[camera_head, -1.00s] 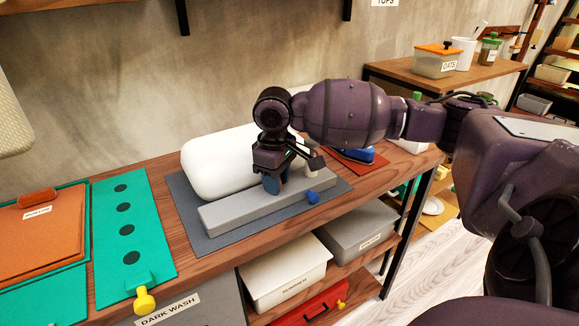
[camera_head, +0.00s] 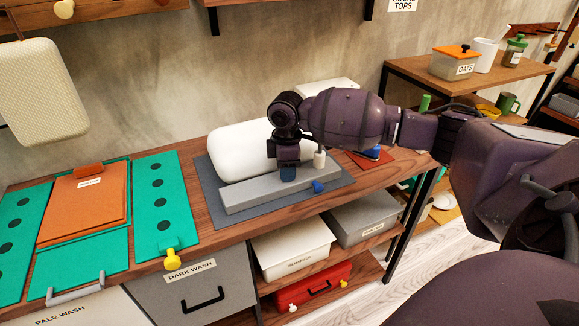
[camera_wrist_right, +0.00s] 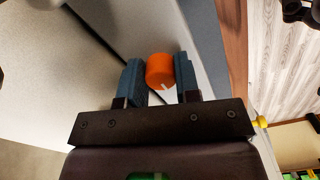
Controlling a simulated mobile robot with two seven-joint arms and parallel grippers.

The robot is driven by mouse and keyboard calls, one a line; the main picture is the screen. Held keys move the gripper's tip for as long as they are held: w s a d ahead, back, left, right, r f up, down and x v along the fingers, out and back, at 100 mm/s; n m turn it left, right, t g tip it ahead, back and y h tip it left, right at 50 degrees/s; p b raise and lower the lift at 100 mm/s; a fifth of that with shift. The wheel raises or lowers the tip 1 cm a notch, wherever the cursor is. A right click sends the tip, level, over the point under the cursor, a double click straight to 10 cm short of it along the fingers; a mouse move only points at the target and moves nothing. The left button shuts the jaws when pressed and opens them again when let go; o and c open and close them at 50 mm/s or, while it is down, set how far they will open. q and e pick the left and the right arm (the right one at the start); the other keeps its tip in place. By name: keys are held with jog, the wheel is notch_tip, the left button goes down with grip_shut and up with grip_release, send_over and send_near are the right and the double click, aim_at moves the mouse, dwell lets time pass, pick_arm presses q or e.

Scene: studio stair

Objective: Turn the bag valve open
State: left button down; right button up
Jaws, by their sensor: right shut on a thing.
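A plump white bag (camera_head: 238,150) lies on a grey mat (camera_head: 210,185) on the wooden bench. A long grey bar (camera_head: 250,194) lies in front of it. In the right wrist view, an orange knob (camera_wrist_right: 160,68) with a white mark sits between the blue fingers of my right gripper (camera_wrist_right: 160,75), which is shut on it. In the head view, my right gripper (camera_head: 288,173) points down at the bar and hides the knob. A blue knob (camera_head: 319,187) and a pale cylinder (camera_head: 319,159) are just right of the gripper. My left gripper is not in view.
Green panels (camera_head: 164,215) and an orange folded piece (camera_head: 85,205) lie on the bench at left. Below are a grey dark-wash drawer (camera_head: 195,292), lidded boxes and a red case (camera_head: 314,287). A side table (camera_head: 470,85) with containers stands at back right.

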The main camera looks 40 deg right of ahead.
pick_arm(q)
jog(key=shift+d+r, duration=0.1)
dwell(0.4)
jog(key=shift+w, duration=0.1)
pick_arm(e)
jog(key=o, duration=0.9)
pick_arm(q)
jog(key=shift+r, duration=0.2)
pick_arm(e)
jog(key=shift+r, duration=0.1)
notch_tip(320, 180, up, 7)
jog(key=p, duration=0.6)
jog(key=shift+r, duration=0.2)
jog(key=shift+r+p, duration=0.25)
jog(key=shift+p, duration=0.2)
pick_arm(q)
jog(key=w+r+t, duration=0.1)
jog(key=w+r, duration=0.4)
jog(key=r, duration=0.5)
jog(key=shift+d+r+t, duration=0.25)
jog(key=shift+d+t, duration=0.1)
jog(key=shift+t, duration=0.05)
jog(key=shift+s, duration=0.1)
pick_arm(e)
jog(key=shift+f, duration=0.1)
